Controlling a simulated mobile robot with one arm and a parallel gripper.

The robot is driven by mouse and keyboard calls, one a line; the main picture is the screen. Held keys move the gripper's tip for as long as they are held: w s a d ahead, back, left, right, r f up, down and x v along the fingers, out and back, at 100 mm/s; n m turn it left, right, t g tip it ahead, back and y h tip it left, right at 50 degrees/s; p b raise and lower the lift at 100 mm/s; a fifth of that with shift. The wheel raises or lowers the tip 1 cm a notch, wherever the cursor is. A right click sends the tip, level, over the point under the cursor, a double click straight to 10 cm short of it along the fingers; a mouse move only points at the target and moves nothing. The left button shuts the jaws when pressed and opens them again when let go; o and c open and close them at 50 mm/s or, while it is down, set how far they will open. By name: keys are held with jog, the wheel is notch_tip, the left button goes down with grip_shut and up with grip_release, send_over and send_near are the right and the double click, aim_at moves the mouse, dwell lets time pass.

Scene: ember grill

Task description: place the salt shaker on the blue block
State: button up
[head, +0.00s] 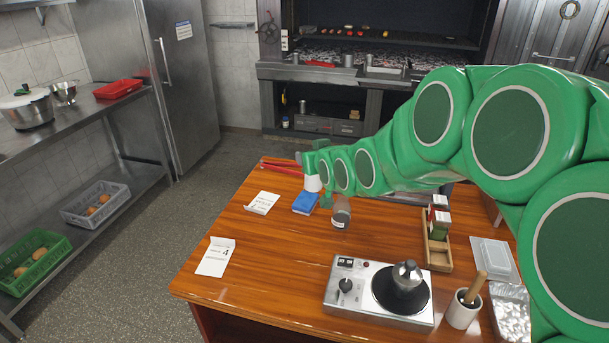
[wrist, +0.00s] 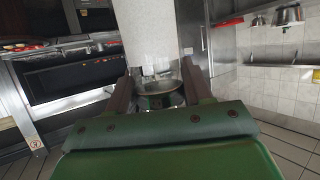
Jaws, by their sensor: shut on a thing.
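My gripper (wrist: 160,92) is shut on a small round thing with a metallic rim, taken as the salt shaker (wrist: 158,88); the fingers stand on both sides of it. In the head view a white body (head: 312,183) shows beneath the green end of my gripper (head: 308,164), just behind the blue block. The blue block (head: 304,203) lies flat on the wooden table, its visible top bare. I cannot tell the exact height of the held thing. My arm hides part of the area to the right.
A labelled glass jar (head: 340,215) stands right of the block. White cards (head: 262,203) lie to the left. A hot plate (head: 380,295), a wooden spice rack (head: 438,245) and a mortar (head: 463,311) occupy the front right. The table's front left is mostly clear.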

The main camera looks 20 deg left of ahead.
aim_at(319, 179)
jog(key=shift+w+a+f, duration=0.7)
jog(key=shift+w+f, duration=0.85)
jog(key=shift+f, duration=0.3)
jog(key=shift+w+a+f, duration=0.75)
jog(key=shift+w+f, duration=0.75)
jog(key=shift+f, duration=0.4)
jog(key=shift+w+a+f, duration=0.7)
jog(key=shift+w+f, duration=0.85)
jog(key=shift+f, duration=0.3)
jog(key=shift+f, duration=0.1)
jog(key=o, duration=1.2)
jog(key=shift+s, duration=0.1)
jog(key=shift+v, duration=6)
